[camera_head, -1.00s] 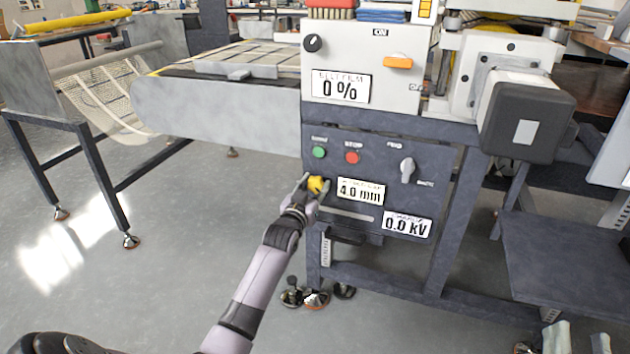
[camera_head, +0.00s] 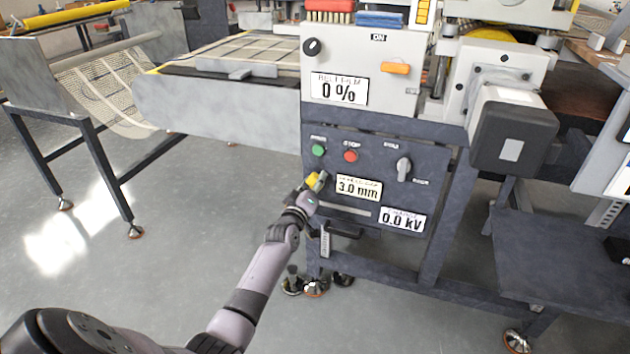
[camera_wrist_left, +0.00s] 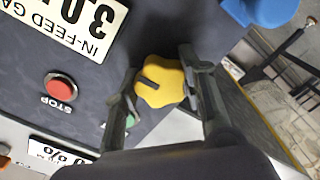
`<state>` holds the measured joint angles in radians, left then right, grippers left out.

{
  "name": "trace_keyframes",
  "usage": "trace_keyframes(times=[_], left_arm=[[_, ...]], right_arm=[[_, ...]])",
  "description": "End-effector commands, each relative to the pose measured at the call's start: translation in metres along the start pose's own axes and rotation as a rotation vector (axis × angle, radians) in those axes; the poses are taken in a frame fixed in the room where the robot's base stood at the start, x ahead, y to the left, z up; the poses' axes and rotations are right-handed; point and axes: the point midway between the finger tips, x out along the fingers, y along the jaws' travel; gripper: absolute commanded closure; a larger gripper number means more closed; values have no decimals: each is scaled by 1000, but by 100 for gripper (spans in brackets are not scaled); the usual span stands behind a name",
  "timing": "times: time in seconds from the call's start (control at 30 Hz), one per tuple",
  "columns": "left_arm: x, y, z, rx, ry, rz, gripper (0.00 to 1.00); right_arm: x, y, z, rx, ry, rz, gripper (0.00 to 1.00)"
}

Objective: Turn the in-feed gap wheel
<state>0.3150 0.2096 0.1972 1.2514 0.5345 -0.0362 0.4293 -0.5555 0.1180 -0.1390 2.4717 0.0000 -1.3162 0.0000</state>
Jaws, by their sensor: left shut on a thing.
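The in-feed gap wheel is a small yellow lobed knob (camera_head: 312,180) on the dark front panel, left of a display (camera_head: 358,188) that reads 3.0 mm. In the left wrist view the yellow knob (camera_wrist_left: 160,82) has a dark pointer mark, and the label (camera_wrist_left: 85,22) beside it begins "IN-FEED GA". My left gripper (camera_head: 316,184) is shut on the knob, one finger on each side of it; the fingers (camera_wrist_left: 160,88) also show in the left wrist view, tilted round the knob. My right gripper is not in view.
Above the knob are a green button (camera_head: 318,150) and a red stop button (camera_head: 351,156). A grey selector (camera_head: 403,165) and a 0.0 kV display (camera_head: 402,222) are to the right. A blue knob (camera_wrist_left: 265,10) is close by in the wrist view.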

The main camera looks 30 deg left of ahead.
Motion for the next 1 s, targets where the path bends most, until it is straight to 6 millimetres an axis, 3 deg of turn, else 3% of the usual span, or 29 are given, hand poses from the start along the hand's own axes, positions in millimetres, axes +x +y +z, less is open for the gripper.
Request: trace_keyframes(times=[0.4, 0.97, 1.0], left_arm=[[0, 0, 0, -190, 0, -1, 90], [0, 0, 0, -218, 0, 0, 90], [0, 0, 0, -218, 0, 0, 60]], right_arm=[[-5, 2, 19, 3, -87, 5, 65], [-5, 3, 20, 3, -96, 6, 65], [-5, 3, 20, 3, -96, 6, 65]])
